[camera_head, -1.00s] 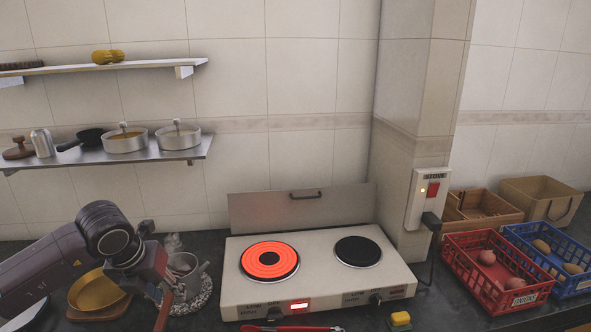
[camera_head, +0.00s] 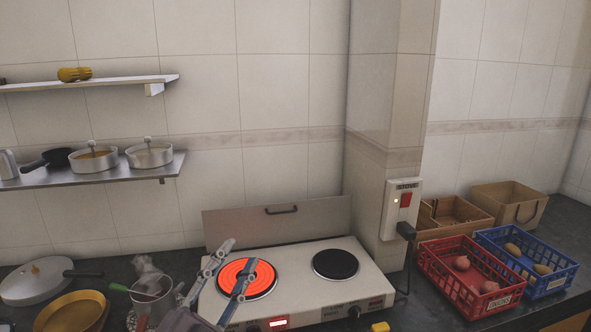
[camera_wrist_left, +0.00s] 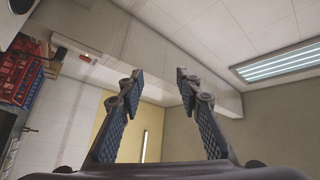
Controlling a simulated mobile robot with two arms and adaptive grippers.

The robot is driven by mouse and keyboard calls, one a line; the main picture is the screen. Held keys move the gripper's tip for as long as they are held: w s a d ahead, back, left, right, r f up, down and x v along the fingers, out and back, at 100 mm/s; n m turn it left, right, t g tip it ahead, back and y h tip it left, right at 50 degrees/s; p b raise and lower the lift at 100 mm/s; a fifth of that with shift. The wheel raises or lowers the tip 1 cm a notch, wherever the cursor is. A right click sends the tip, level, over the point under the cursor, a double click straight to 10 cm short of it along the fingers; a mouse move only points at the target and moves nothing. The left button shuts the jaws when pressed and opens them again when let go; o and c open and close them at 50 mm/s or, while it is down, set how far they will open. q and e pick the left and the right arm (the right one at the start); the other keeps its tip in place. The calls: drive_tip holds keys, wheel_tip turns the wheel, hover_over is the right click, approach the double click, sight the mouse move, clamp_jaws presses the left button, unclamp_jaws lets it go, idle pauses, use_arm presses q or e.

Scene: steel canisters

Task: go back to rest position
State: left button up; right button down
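My left gripper (camera_head: 228,273) is in front of the stove (camera_head: 305,272), at the bottom middle of the head view. Its two fingers are spread apart and overlap the glowing red left burner in the picture. In the left wrist view my left gripper (camera_wrist_left: 154,85) is open with nothing between its fingers, and it faces the ceiling and upper walls. My right gripper is not in view.
A red crate (camera_head: 472,278) and a blue crate (camera_head: 527,262) are at right. Shelves hang at upper left.

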use_arm(q)
drive_tip(key=s+a+f+n+g+y, duration=0.35)
drive_tip(key=a+f+n+y, duration=0.2)
drive_tip(key=f, duration=0.55)
drive_tip(key=s+a+f+n+g+y, duration=0.2)
drive_tip(key=a+f+n+g+y, duration=0.3)
drive_tip(key=f, duration=0.5)
drive_tip(key=s+f+n+g+h, duration=0.1)
drive_tip(key=s+f+g, duration=0.3)
drive_tip(key=s+f, duration=0.55)
drive_tip(key=s+f+n+g+h, duration=0.15)
drive_tip(key=s+f+g, duration=0.4)
drive_tip(key=s, duration=0.75)
wheel_tip(320, 180, down, 28)
drive_tip(key=s, duration=0.2)
drive_tip(key=s+a+f+g, duration=0.1)
drive_tip(key=s+a+f, duration=0.1)
drive_tip(key=s+f, duration=1.3)
drive_tip(key=shift+s+a+f+g, duration=0.2)
drive_tip(key=shift+s+g, duration=0.1)
drive_tip(key=shift+s, duration=0.75)
